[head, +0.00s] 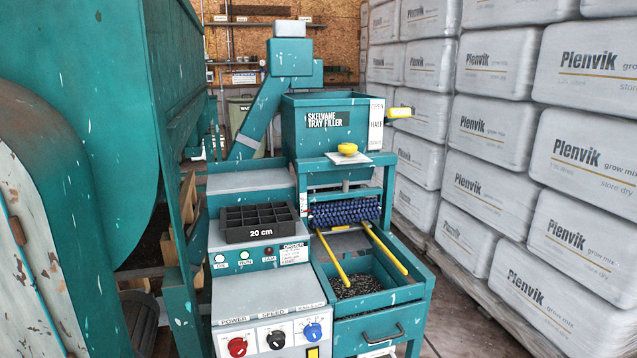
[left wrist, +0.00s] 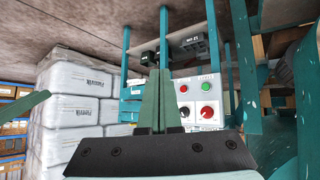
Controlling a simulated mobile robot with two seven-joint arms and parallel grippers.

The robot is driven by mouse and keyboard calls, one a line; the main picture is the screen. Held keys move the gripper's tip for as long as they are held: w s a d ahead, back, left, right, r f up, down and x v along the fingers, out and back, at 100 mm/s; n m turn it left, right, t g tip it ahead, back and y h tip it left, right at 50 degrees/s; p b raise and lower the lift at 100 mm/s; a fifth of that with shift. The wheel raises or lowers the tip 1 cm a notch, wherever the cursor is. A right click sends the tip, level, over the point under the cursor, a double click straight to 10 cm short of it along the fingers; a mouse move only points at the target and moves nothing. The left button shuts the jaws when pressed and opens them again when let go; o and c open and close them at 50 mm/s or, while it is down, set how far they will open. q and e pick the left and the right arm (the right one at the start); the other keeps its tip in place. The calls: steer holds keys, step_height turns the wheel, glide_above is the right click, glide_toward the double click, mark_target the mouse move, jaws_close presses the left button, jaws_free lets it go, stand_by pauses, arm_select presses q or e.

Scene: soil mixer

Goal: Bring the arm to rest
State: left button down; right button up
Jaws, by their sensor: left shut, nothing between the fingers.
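My left gripper (left wrist: 160,75) shows in the left wrist view, its two greenish fingers together with nothing between them. Behind the fingers is a light panel (left wrist: 196,100) with red, green and black knobs or buttons. Neither gripper nor arm shows in the head view. My right gripper is in no view. In the head view the teal tray filler (head: 330,120) stands in the middle. A black cell tray (head: 258,221) sits on its grey ledge, above a control panel with a red knob (head: 237,346), a black knob (head: 276,339) and a blue knob (head: 312,331).
Stacked white Plenvik bags (head: 480,140) wall off the right side; white bags (left wrist: 75,100) also show in the left wrist view. A large teal machine (head: 80,120) fills the left. Yellow rails (head: 388,249) slope over a soil bin (head: 352,286). Bare floor (head: 470,330) shows at lower right.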

arm_select(q)
step_height(320, 180, up, 14)
steer(key=s+a+p, duration=0.1)
steer(key=a+p, duration=0.1)
steer(key=p, duration=1.7)
steer(key=shift+s+a+r+n+y, duration=0.15)
steer(key=shift+a+n+y, duration=0.15)
steer(key=shift+y, duration=0.1)
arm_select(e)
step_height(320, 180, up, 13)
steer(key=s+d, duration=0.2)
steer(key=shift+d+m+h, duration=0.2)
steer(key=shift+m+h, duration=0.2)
